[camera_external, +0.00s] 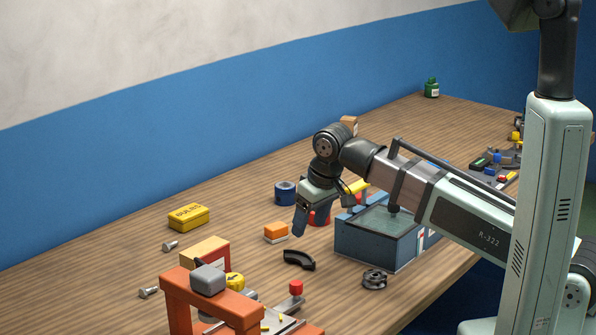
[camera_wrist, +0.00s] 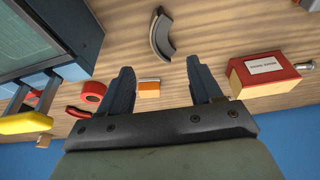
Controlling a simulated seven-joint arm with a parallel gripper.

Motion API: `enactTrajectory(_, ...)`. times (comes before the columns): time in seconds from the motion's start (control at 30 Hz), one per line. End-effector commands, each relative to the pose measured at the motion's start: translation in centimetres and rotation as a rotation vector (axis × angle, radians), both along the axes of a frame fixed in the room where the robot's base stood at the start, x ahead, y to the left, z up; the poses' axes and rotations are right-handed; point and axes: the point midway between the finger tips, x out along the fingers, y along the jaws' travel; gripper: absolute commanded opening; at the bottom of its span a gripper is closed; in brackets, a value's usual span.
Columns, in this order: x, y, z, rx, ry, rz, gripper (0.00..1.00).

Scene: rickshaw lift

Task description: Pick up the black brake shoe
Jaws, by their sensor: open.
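The black brake shoe (camera_external: 299,259) is a curved dark piece lying flat on the wooden bench, left of the blue-grey box. In the wrist view it is the grey-black arc (camera_wrist: 161,36) at the top middle, beyond my fingertips. My gripper (camera_external: 300,222) hangs above the bench, a little behind the brake shoe in the outside view, and does not touch it. In the wrist view the two dark fingers of my gripper (camera_wrist: 160,68) stand wide apart with nothing held between them. An orange and white block (camera_wrist: 149,87) shows in the gap, lower on the bench.
The blue-grey open box (camera_external: 375,243) stands right of the shoe. A black round part (camera_external: 374,279) lies in front of it. An orange stand (camera_external: 220,301) is at the front left. A red-and-cream box (camera_wrist: 263,73) and a red tape roll (camera_wrist: 93,91) flank my fingers.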

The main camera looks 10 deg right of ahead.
Motion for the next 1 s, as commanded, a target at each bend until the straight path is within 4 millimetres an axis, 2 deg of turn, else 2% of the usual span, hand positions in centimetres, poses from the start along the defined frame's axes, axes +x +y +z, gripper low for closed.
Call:
enactTrajectory(0.2,0.5,0.5,-2.3,0.0,0.0,-0.001,0.64)
enactTrajectory(0.67,0.8,0.8,-4.1,0.001,0.001,-0.001,0.64)
enactTrajectory(1.0,1.3,1.4,-7.6,0.001,0.001,-0.001,0.64)
